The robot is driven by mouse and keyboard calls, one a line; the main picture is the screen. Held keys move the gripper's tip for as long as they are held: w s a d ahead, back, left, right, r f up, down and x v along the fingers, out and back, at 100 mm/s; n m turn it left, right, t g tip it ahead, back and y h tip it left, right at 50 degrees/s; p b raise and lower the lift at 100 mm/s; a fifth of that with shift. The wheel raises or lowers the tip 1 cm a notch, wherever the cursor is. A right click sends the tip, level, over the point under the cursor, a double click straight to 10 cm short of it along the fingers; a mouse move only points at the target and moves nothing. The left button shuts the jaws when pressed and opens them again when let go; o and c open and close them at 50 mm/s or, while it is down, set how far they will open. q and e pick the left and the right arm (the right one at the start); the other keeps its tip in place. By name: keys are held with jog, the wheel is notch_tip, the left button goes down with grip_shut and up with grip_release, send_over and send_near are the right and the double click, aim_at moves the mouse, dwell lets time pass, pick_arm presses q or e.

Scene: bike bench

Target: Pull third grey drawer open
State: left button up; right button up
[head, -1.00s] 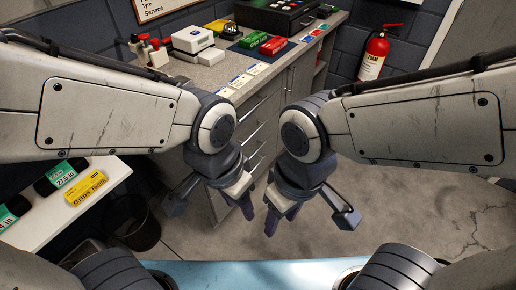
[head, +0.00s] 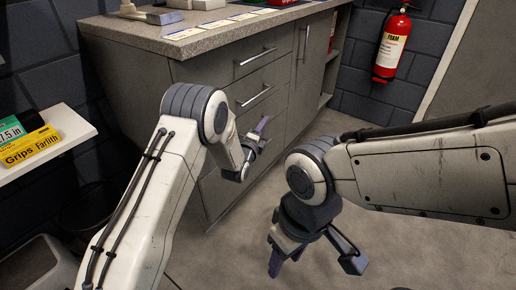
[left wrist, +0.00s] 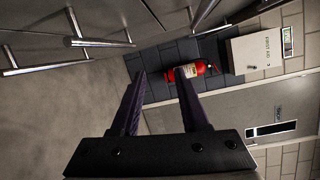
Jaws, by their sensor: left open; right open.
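The grey drawer unit (head: 160,75) stands under the counter, its fronts facing right. Its top bar handle (head: 255,56) and second bar handle (head: 254,97) show in the head view. The third drawer looks shut; its handle is hidden behind my left gripper (head: 256,146). That gripper is open and empty, close in front of the lower drawers. In the left wrist view, bar handles (left wrist: 100,42) lie left of the open fingers (left wrist: 160,78), with nothing between them; I cannot tell which drawers these are. My right gripper (head: 313,256) is open and empty, lower and right.
A red fire extinguisher (head: 391,45) hangs on the back wall. A white shelf (head: 55,145) with packets is at left, a dark bin (head: 90,210) below it. The concrete floor (head: 330,125) right of the drawers is clear.

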pick_arm(q)
jog(key=a+f+m+t+b, duration=0.3)
jog(key=a+f+b, duration=0.15)
jog(key=f, duration=0.55)
jog(key=b+x, duration=0.4)
jog(key=x, duration=0.5)
jog(key=shift+w+d+r, duration=0.2)
jog(key=shift+w, duration=0.15)
jog(key=shift+w+d+r+b, duration=0.15)
jog(key=shift+w+r+b, duration=0.15)
jog(key=shift+w, duration=0.25)
pick_arm(e)
notch_tip(320, 180, down, 12)
jog(key=shift+r, duration=0.2)
pick_arm(q)
grip_shut()
jog(key=shift+f, duration=0.1)
